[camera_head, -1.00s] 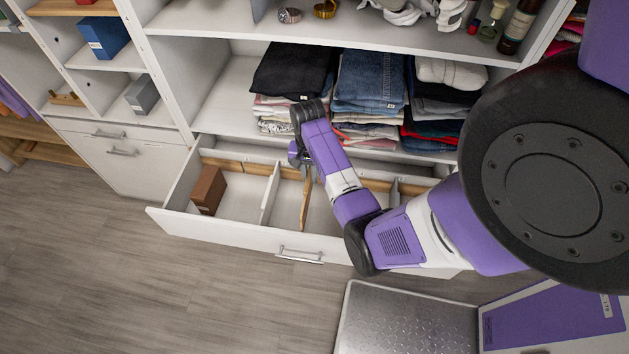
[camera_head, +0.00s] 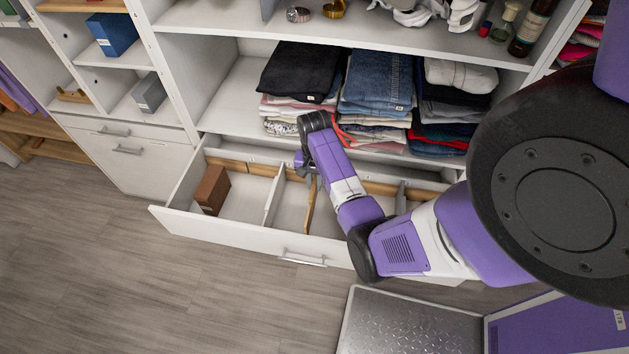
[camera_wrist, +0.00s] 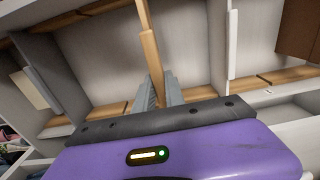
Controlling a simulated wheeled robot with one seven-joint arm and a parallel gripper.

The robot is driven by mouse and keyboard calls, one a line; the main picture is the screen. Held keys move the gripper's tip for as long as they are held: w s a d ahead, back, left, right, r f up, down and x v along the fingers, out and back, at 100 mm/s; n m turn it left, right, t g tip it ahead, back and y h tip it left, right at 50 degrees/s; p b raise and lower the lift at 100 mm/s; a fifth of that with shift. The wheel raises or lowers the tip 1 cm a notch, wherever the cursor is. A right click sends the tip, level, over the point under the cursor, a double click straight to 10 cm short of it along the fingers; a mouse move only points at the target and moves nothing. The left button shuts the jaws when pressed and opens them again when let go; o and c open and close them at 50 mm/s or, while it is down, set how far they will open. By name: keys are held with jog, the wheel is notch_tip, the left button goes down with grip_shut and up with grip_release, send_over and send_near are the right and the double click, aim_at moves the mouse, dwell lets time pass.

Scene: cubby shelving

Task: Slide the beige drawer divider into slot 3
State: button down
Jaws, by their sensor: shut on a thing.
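The beige drawer divider (camera_head: 310,207) is a thin upright board inside the open white drawer (camera_head: 240,231). My gripper (camera_head: 308,180) reaches down at the drawer's back side and is shut on the divider's far end. In the wrist view, the two grey fingers of my gripper (camera_wrist: 159,92) stand on either side of the beige divider (camera_wrist: 149,50). The divider looks slightly tilted to the drawer's side walls. Its bottom edge and any slot under it are hidden, and I see no readable slot numbers.
A white divider (camera_head: 273,200) stands to the left and a grey-white one (camera_head: 401,198) to the right. A brown box (camera_head: 212,188) sits in the left compartment. Wooden strips (camera_head: 262,170) line the drawer's back. Folded clothes (camera_head: 376,80) lie on the shelf just behind my gripper.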

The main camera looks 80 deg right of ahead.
jog(key=shift+f+b, duration=0.5)
jog(key=shift+f, duration=0.55)
jog(key=shift+p, duration=0.75)
dwell(0.9)
jog(key=shift+f+b, duration=2.95)
jog(key=shift+f, duration=1.15)
jog(key=c, duration=1.3)
grip_release()
jog(key=shift+r, duration=3.95)
